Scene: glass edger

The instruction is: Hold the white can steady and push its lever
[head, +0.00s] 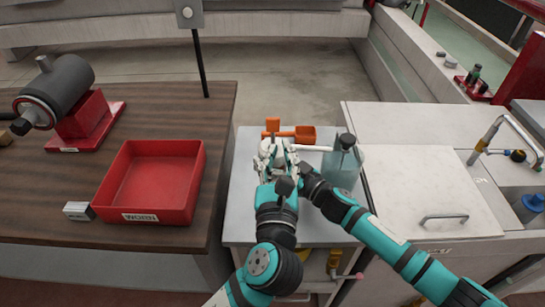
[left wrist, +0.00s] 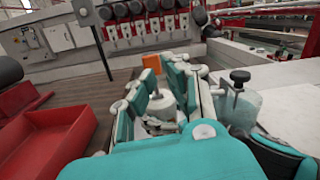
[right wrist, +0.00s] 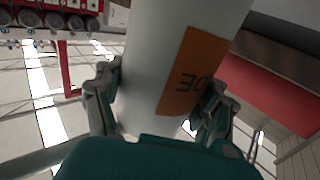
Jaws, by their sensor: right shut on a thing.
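The white can (right wrist: 180,55) with an orange label fills the right wrist view between the fingers of my right gripper (right wrist: 160,110), which is shut on its body. In the head view my right gripper (head: 306,178) reaches the can from the right, and the can is mostly hidden. My left gripper (head: 277,155) is over the can. In the left wrist view its fingers (left wrist: 165,95) stand apart, with the white top of the can (left wrist: 160,103) between and below them. I cannot tell whether they touch it. The lever is not clearly visible.
A blue-grey bottle (head: 342,165) with a dark cap stands close right of the can on the small grey table (head: 240,200). An orange scoop (head: 303,134) lies behind. A red bin (head: 150,180) sits on the wooden bench at left. A white counter (head: 430,190) is at right.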

